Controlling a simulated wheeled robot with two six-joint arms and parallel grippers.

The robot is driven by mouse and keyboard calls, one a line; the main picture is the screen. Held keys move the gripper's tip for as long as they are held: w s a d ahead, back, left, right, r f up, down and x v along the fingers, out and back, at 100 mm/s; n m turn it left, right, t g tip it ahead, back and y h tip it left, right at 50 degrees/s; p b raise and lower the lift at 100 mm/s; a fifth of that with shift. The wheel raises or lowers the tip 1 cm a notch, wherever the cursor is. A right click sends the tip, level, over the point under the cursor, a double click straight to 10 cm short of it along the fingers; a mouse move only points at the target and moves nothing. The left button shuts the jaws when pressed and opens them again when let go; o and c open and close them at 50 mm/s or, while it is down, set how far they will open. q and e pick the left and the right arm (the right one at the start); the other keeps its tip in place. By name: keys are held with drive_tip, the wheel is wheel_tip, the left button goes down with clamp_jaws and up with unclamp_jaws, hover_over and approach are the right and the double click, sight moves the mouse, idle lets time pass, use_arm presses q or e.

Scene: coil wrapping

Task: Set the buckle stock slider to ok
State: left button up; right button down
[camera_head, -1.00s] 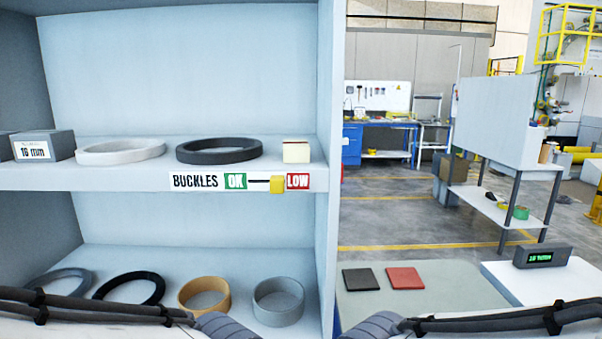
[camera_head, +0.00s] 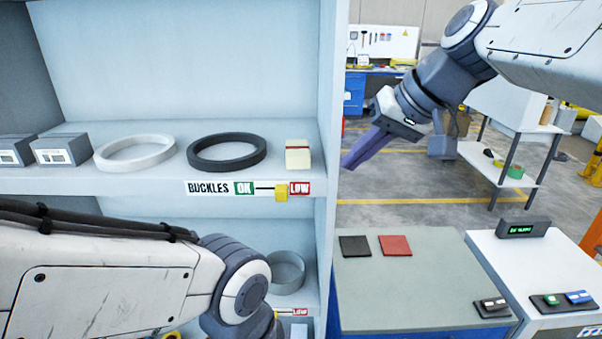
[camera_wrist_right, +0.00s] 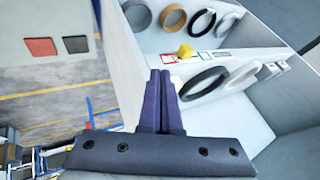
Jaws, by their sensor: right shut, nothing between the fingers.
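The BUCKLES slider is on the front edge of the upper shelf. Its yellow knob (camera_head: 281,193) sits at the right end of the track, beside the red LOW mark (camera_head: 300,188). The green OK mark (camera_head: 243,188) is at the left end. The yellow knob also shows in the right wrist view (camera_wrist_right: 185,51), beyond the fingertips. My right gripper (camera_head: 350,163) is shut and empty, to the right of the shelf's side wall and apart from the knob. Its purple fingers (camera_wrist_right: 161,76) are together in the wrist view. My left arm crosses the lower left; its gripper is not visible.
A black ring (camera_head: 227,152), a white ring (camera_head: 134,153) and a small cream box (camera_head: 298,154) stand on the upper shelf. The shelf's side wall (camera_head: 330,130) lies between my right gripper and the knob. A table (camera_head: 420,275) stands at the right.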

sight(301, 187)
drive_tip(key=p+x, duration=0.2)
drive_tip(key=x, duration=0.7)
drive_tip(key=shift+a+f, duration=0.15)
drive_tip(key=shift+a, duration=0.05)
drive_tip(key=a+p, duration=0.2)
drive_tip(key=a, duration=0.1)
drive_tip(key=shift+w+a+f+p, duration=0.1)
drive_tip(key=shift+a+f+p, duration=0.05)
drive_tip(key=shift+p, duration=0.2)
drive_tip(key=shift+a+f, duration=0.15)
drive_tip(key=shift+a, duration=0.25)
use_arm(q)
wheel_tip(301, 187, up, 5)
